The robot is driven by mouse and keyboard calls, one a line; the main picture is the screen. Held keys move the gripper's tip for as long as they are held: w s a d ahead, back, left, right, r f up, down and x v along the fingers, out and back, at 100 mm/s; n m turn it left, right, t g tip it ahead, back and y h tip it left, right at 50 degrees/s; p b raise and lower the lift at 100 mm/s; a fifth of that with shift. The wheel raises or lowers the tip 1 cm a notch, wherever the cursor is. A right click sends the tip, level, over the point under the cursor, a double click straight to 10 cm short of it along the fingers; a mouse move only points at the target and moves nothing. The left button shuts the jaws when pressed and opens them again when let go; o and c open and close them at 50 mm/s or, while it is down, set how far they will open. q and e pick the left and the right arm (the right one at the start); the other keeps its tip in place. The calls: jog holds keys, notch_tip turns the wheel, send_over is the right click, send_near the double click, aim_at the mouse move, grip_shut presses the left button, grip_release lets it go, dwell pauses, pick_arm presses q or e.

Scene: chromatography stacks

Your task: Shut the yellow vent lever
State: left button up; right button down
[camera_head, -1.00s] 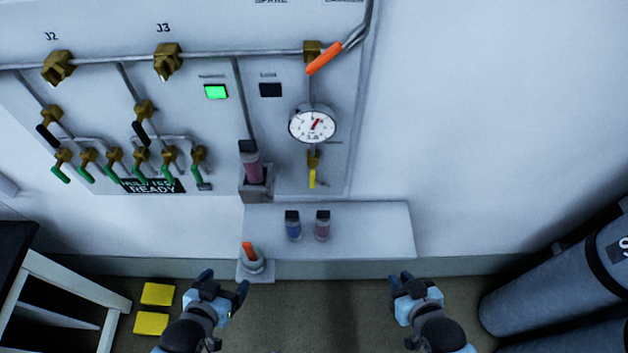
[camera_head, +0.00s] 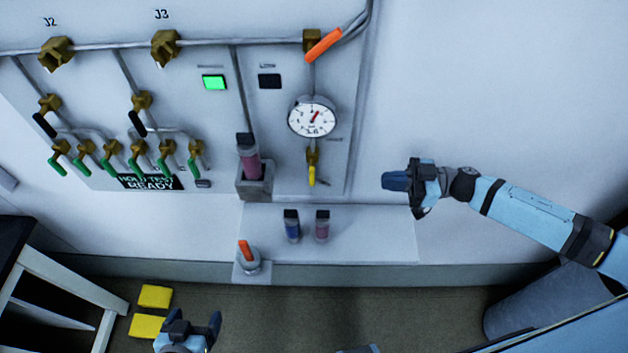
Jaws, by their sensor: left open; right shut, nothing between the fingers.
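The yellow vent lever (camera_head: 312,176) hangs straight down from a brass valve (camera_head: 312,157) under the round gauge (camera_head: 312,118) on the wall panel. My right gripper (camera_head: 392,182) is shut and empty. It points left, to the right of the lever at about the same height in the picture, clearly apart from it. My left gripper (camera_head: 195,325) is open and empty at the bottom edge, low in front of the panel and far from the lever.
Below the lever, a shelf (camera_head: 375,235) carries a blue vial (camera_head: 291,226) and a pinkish vial (camera_head: 322,226). A pink column (camera_head: 249,161) stands in a holder left of the lever. An orange lever (camera_head: 323,45) sits above the gauge.

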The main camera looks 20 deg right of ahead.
jog(key=shift+d+g, duration=0.15)
jog(key=shift+g, duration=0.15)
jog(key=p, duration=0.3)
send_near(312, 177)
jog(key=w+a+f, duration=0.2)
jog(key=a, duration=0.4)
jog(key=shift+w+a+r, duration=0.1)
jog(key=shift+w+a, duration=0.15)
jog(key=shift+w, duration=0.1)
